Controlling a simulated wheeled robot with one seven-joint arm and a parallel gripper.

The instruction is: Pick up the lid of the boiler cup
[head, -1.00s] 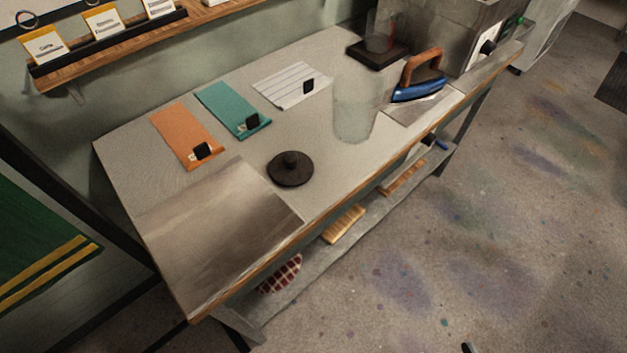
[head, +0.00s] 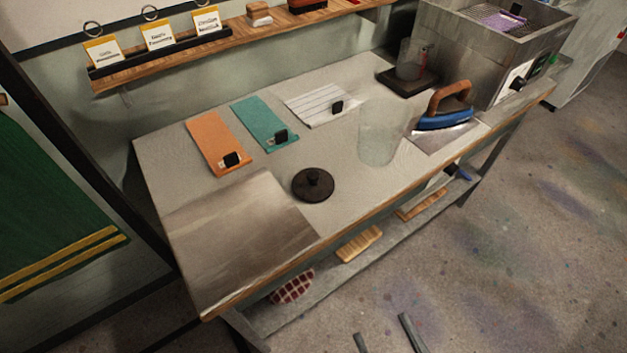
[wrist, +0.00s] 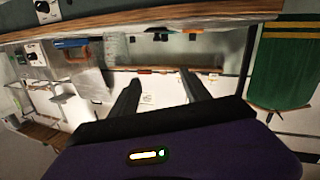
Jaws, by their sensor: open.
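A dark round lid with a small knob (head: 313,184) lies flat on the grey worktable (head: 330,95), in front of the orange and teal cloths. A clear, frosted cylindrical vessel (head: 382,132) stands to its right; I cannot tell if it is the boiler cup. My gripper (head: 381,326) shows only as two dark fingertips at the bottom of the head view, in front of the table and well apart from the lid. In the wrist view my gripper (wrist: 160,77) is open, with nothing between its fingers. I cannot make out the lid there.
An iron (head: 447,108) stands right of the clear vessel. A smaller glass (head: 410,60) sits on a dark base behind, beside a metal boiler unit (head: 470,50). A metal sheet (head: 240,230) covers the left front. A lower shelf (head: 325,283) holds small items.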

